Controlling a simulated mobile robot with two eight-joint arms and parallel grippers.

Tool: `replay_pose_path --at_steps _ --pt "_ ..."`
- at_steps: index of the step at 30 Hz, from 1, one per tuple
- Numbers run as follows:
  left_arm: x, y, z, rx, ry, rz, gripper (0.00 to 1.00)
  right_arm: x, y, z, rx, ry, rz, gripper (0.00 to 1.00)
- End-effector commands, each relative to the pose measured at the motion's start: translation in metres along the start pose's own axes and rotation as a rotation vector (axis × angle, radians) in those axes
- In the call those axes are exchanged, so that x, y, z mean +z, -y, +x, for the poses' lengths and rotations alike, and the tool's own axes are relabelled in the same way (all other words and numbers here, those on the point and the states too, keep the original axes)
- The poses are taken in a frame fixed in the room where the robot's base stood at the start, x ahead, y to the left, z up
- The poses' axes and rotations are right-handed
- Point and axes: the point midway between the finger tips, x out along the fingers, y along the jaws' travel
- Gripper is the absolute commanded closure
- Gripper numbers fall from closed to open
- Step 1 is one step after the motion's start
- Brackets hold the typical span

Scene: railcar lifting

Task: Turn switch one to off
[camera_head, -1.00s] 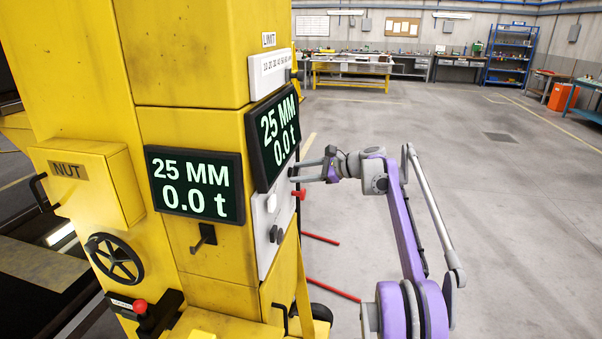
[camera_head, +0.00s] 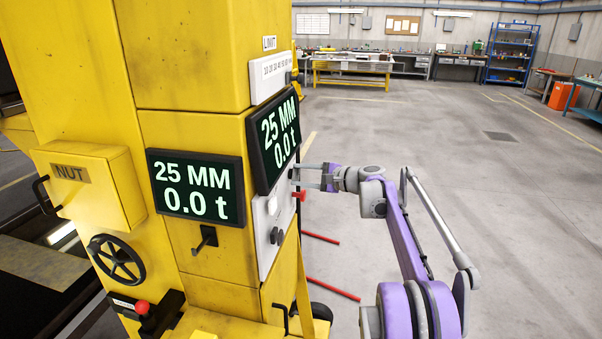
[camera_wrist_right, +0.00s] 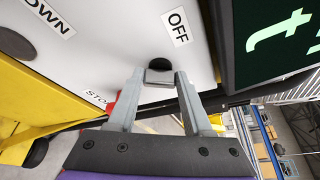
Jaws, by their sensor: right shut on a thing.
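The yellow machine has a pale control panel (camera_head: 270,222) on its right side face, below a display (camera_head: 273,140). My right gripper (camera_head: 299,173) reaches this panel from the right. In the right wrist view, the gripper (camera_wrist_right: 160,78) is shut on a small dark switch knob (camera_wrist_right: 158,66) on the panel. An OFF label (camera_wrist_right: 177,27) is beside the knob. A DOWN label (camera_wrist_right: 48,17) and a partly hidden STOP label (camera_wrist_right: 96,97) are also on the panel. The fingers partly cover the knob, so its exact setting cannot be told. My left gripper is not in view.
A red button (camera_head: 299,195) projects from the panel just below my right gripper. A handwheel (camera_head: 117,260) and a NUT box (camera_head: 90,185) are on the machine's front. Red bars (camera_head: 333,289) lie on the floor. The floor to the right is open.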

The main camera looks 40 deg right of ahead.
Motion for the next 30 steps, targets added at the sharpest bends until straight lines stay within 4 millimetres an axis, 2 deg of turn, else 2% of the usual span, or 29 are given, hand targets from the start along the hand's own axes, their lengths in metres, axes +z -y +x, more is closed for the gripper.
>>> replay_pose_path --at_steps 15,30 --pt "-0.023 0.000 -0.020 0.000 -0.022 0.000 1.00 0.000 -0.002 0.000 -0.161 0.001 -0.387 1.00" --pt "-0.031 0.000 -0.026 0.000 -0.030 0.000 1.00 -0.001 -0.004 0.001 -0.214 0.000 -0.516 1.00"
